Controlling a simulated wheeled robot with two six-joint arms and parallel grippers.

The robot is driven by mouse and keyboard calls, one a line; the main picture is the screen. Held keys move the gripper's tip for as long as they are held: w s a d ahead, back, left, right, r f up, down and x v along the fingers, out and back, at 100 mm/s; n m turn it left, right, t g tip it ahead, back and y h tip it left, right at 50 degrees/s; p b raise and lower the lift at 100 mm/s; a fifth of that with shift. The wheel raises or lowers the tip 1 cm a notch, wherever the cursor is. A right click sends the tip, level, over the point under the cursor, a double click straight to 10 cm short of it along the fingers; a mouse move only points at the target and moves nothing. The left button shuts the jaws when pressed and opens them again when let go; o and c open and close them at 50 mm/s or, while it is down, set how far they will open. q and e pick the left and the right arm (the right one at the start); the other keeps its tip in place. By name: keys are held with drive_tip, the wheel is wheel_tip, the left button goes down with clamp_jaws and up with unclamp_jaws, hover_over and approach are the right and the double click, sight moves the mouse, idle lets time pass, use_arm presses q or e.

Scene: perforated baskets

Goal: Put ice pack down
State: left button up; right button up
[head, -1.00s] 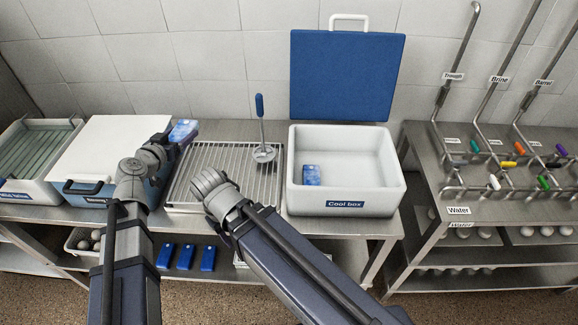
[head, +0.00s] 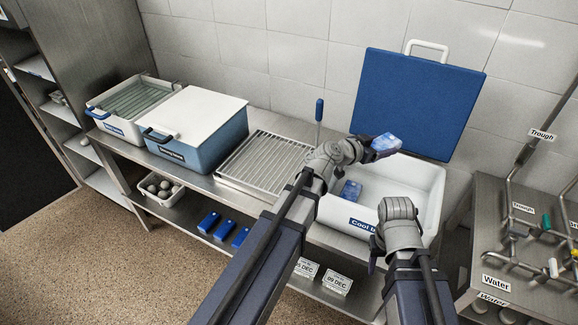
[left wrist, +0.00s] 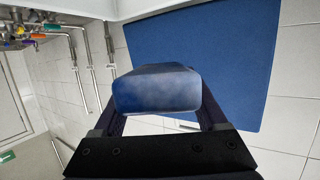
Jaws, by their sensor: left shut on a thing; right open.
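My left gripper (head: 368,150) is shut on an ice pack (head: 386,143), a pale blue block, and holds it above the open white cool box (head: 432,200). The held ice pack also fills the middle of the left wrist view (left wrist: 157,90), between the two fingers. Another blue ice pack (head: 351,190) lies inside the cool box at its left side. My right gripper (head: 396,208) is in front of the cool box near its front right wall. Its fingers are hard to make out, and it holds nothing visible. My arms hide part of the box's front.
The cool box's blue lid (head: 415,100) stands open behind it. To the left are a wire rack (head: 262,162) and a closed blue box with a white lid (head: 203,110). Taps and a Water sign (head: 496,284) are at the right.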

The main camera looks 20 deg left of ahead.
use_arm(q)
drive_tip(key=w+a+f+n+t+y+b, duration=0.1)
drive_tip(key=w+a+f+y+b, duration=0.15)
drive_tip(key=a, duration=0.75)
drive_tip(key=w+a+f+n+t+y+b, duration=0.1)
drive_tip(key=a+f+n+b, duration=0.2)
drive_tip(key=a, duration=0.7)
drive_tip(key=n+y+b, duration=0.2)
drive_tip(key=y+b, duration=0.2)
drive_tip(key=b, duration=0.1)
hover_over(262, 167)
wheel_tip(262, 167, down, 6)
drive_tip(key=shift+h, duration=0.25)
wheel_tip(262, 167, down, 10)
drive_tip(key=b, duration=1)
drive_tip(key=shift+w+f, duration=0.15)
drive_tip(key=shift+f, duration=0.05)
drive_tip(key=shift+r, duration=0.15)
